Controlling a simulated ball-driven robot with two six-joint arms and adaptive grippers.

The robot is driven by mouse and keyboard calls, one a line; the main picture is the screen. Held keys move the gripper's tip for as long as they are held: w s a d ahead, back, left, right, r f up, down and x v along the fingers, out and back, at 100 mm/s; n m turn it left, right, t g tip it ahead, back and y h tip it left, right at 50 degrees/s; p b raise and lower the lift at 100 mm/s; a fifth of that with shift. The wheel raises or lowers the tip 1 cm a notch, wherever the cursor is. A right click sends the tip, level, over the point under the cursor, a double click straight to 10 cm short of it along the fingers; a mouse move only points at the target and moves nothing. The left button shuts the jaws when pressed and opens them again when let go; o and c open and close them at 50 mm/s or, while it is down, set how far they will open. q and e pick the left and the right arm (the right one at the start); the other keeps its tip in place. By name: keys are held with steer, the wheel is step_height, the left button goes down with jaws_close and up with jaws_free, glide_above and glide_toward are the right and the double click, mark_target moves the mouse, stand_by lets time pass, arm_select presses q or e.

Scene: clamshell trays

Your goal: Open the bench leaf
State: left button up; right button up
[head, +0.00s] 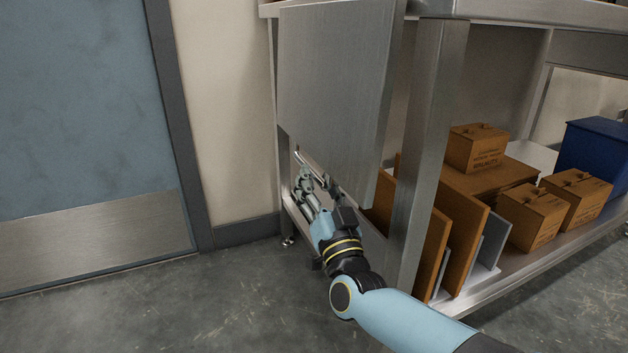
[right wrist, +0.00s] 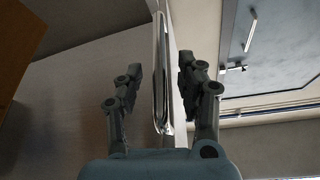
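The bench leaf (head: 335,85) is a brushed-metal panel hanging down at the near left end of the steel bench. A shiny bar handle (right wrist: 163,75) on the leaf shows upright in the right wrist view, and its end shows at the leaf's lower edge in the head view. My right gripper (head: 314,178) is at that lower edge. In the right wrist view its two fingers (right wrist: 160,72) are spread, one on each side of the handle, with gaps visible; contact cannot be seen. My left gripper is not in view.
A bench leg (head: 432,150) stands just right of my right gripper. The lower shelf holds upright brown boards (head: 455,225), cardboard boxes (head: 533,215) and a blue bin (head: 594,160). A blue door (head: 85,110) is at the left. The floor (head: 200,310) in front is clear.

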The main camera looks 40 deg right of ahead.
steer(key=shift+x, duration=1.15)
steer(key=shift+c, duration=0.2)
jaws_close()
